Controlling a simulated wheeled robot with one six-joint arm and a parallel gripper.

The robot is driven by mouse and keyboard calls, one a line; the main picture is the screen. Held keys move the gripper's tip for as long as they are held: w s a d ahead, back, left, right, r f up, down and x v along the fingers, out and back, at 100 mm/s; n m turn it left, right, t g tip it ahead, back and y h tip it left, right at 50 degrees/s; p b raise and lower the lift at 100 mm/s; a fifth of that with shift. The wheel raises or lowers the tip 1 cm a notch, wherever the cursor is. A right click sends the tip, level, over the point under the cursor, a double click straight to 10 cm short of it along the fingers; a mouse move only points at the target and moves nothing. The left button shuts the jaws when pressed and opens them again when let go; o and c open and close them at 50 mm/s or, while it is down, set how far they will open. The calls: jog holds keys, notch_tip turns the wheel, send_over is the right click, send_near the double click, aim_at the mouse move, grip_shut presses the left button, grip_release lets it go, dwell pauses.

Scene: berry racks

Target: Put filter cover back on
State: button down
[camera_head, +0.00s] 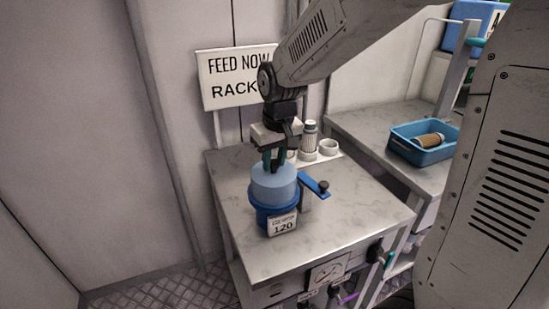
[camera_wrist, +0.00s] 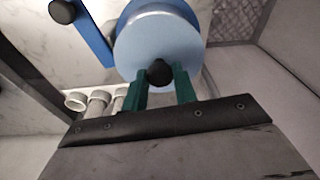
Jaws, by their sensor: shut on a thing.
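The filter cover (camera_head: 273,183) is a light blue round cap with a dark knob on top. It sits at the top of the darker blue filter housing (camera_head: 262,215), which carries a label reading 120; I cannot tell whether it is fully seated. My gripper (camera_head: 273,165) points down from above and is shut on the knob. In the wrist view the green fingers of my gripper (camera_wrist: 160,82) close on the black knob of the cover (camera_wrist: 155,45). A blue lever arm (camera_head: 313,184) with a dark knob sticks out right of the housing.
Behind the housing, a white holder (camera_head: 328,149) has round cups and an upright filter cartridge (camera_head: 310,134). A blue tray (camera_head: 423,155) with a brown cartridge (camera_head: 429,140) stands on the right counter. The marble counter (camera_head: 345,222) is clear at its front right. A sign (camera_head: 235,78) stands behind.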

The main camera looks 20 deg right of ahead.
jog(key=shift+f, duration=0.2)
jog(key=c, duration=1)
grip_release()
jog(key=shift+c, duration=0.2)
jog(key=r, duration=0.5)
jog(key=s+r, duration=0.1)
jog(key=r, duration=0.1)
jog(key=shift+d+r, duration=0.1)
jog(key=shift+r, duration=0.3)
jog(key=s+d+m, duration=0.1)
jog(key=s+d, duration=0.2)
jog(key=s, duration=2.1)
jog(key=shift+s+r+m, duration=0.3)
jog(key=shift+s+r, duration=0.1)
jog(key=shift+r, duration=0.05)
